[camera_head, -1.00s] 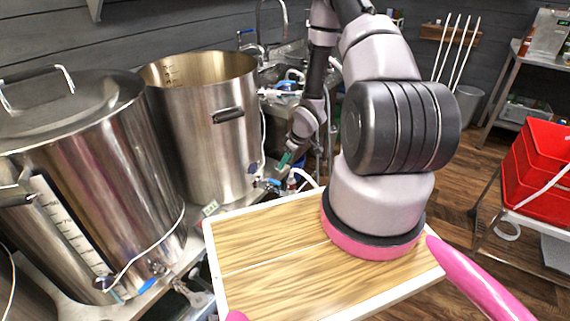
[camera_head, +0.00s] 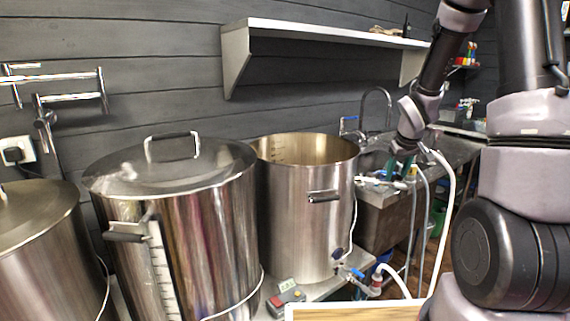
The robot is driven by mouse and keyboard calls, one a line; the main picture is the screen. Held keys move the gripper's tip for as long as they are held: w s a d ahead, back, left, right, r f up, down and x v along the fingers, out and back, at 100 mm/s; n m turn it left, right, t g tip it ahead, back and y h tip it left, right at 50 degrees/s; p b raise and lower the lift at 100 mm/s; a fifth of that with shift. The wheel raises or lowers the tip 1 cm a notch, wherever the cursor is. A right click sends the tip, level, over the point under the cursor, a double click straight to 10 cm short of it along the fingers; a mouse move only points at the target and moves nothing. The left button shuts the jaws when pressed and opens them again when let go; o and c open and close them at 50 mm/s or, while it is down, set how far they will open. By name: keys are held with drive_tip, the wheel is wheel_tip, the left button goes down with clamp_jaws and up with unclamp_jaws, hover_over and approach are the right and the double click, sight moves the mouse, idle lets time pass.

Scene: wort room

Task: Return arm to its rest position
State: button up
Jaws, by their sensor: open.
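My arm enters from the right side of the head view and bends down to my gripper (camera_head: 398,170), which hangs in front of the sink area. The gripper is small in the picture, points down and has greenish fingertips. It is open, and I see nothing held in it. The open steel pot (camera_head: 305,215) stands to the left of the gripper, apart from it. The lower part of my arm fills the right edge of the view.
A lidded steel kettle (camera_head: 185,230) stands left of the open pot, and another kettle (camera_head: 35,250) is at the far left. A steel sink (camera_head: 385,215) with a tap (camera_head: 378,100) is behind my gripper. A white hose (camera_head: 449,200) hangs close by. A wall shelf (camera_head: 320,32) runs above.

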drive_tip(key=s+a+r+m+t, duration=0.1)
drive_tip(key=s+a+r+m, duration=0.1)
drive_tip(key=s+r, duration=0.35)
drive_tip(key=s+a+r+m, duration=0.1)
drive_tip(key=s+r, duration=0.2)
drive_tip(key=r, duration=0.6)
drive_tip(key=s+a+r+m+y, duration=0.1)
drive_tip(key=s+a+r, duration=0.1)
drive_tip(key=s, duration=0.3)
drive_tip(key=s+a+r+m+y, duration=0.1)
drive_tip(key=s+a+r, duration=0.1)
drive_tip(key=s+r, duration=0.2)
drive_tip(key=s+a+r+m+t+y, duration=0.1)
drive_tip(key=s+a+r, duration=0.2)
drive_tip(key=s, duration=0.4)
drive_tip(key=shift+s+r+m, duration=0.15)
drive_tip(key=shift+s+m, duration=0.15)
drive_tip(key=shift+s, duration=0.1)
